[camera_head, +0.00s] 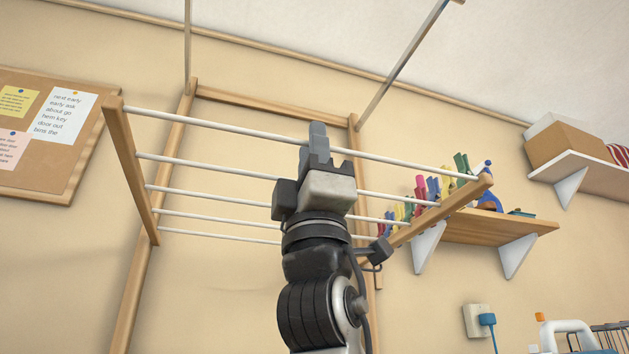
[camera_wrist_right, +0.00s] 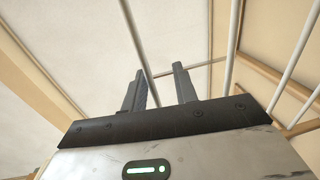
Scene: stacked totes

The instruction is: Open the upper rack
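A wooden drying rack with several white rods juts out from the wall; its left side arm (camera_head: 132,175) and right side arm (camera_head: 440,217) show in the head view. Its top white rod (camera_head: 220,127) runs across, partly covered by my right gripper (camera_head: 314,135). In the right wrist view this gripper (camera_wrist_right: 159,85) has its two grey fingers apart, with a pale bar (camera_wrist_right: 135,40) crossing the space near them. I cannot tell whether the bar lies between the fingers or beyond them. No grip on it shows. My left gripper is out of view.
A wooden wall frame (camera_head: 270,104) stands behind the rack, with metal struts (camera_head: 405,62) rising from its top. A shelf (camera_head: 500,228) with colored pegs is right, close to the rack's side arm. A corkboard (camera_head: 50,170) hangs left. A box (camera_head: 575,143) sits on a higher shelf.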

